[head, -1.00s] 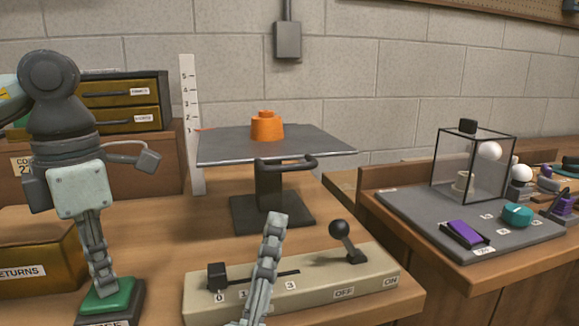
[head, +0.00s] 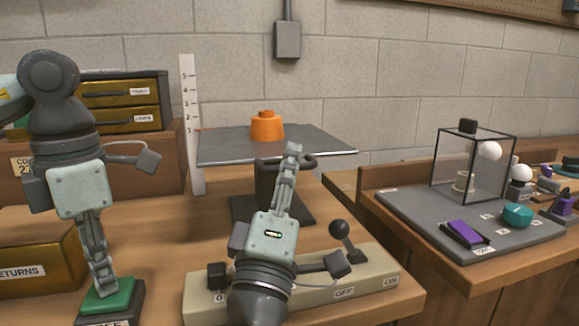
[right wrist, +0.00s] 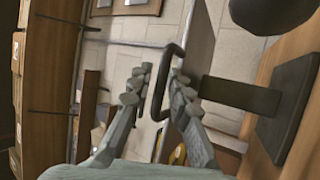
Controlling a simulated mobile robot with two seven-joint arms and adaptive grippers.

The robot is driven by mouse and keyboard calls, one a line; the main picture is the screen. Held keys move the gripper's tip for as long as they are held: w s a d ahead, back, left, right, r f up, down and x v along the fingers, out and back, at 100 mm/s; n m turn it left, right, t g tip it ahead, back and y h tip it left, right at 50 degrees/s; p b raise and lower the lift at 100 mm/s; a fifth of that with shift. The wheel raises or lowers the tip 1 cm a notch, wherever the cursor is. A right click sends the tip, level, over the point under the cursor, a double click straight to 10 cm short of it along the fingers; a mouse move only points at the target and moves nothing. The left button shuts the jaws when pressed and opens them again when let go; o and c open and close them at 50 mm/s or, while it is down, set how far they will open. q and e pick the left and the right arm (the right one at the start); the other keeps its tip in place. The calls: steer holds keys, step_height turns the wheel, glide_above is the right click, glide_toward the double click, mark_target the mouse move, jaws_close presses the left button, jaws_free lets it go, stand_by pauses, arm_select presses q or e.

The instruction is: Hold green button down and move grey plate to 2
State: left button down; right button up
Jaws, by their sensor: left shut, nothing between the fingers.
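The green button (head: 112,297) sits on a dark base at the lower left in the head view. My left gripper (head: 102,286) is shut and points down, its tips on the button; how far the button is pressed is unclear. The grey plate (head: 222,148) is level on a dark post beside an upright scale (head: 188,110), its red pointer near 1. An orange weight (head: 266,127) stands on it. My right gripper (head: 293,150) is at the plate's dark front handle. In the right wrist view the handle (right wrist: 166,75) runs between its open fingers (right wrist: 157,85).
A clear case (head: 470,170) and small parts stand on a grey board at right. Drawers (head: 120,95) stand behind left, a RETURNS box (head: 35,262) in front.

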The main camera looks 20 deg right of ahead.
arm_select(q)
steer(key=shift+s+f, duration=0.1)
steer(key=shift+f, duration=0.2)
arm_select(e)
jaws_close()
steer(key=shift+r, duration=1.5)
jaws_free()
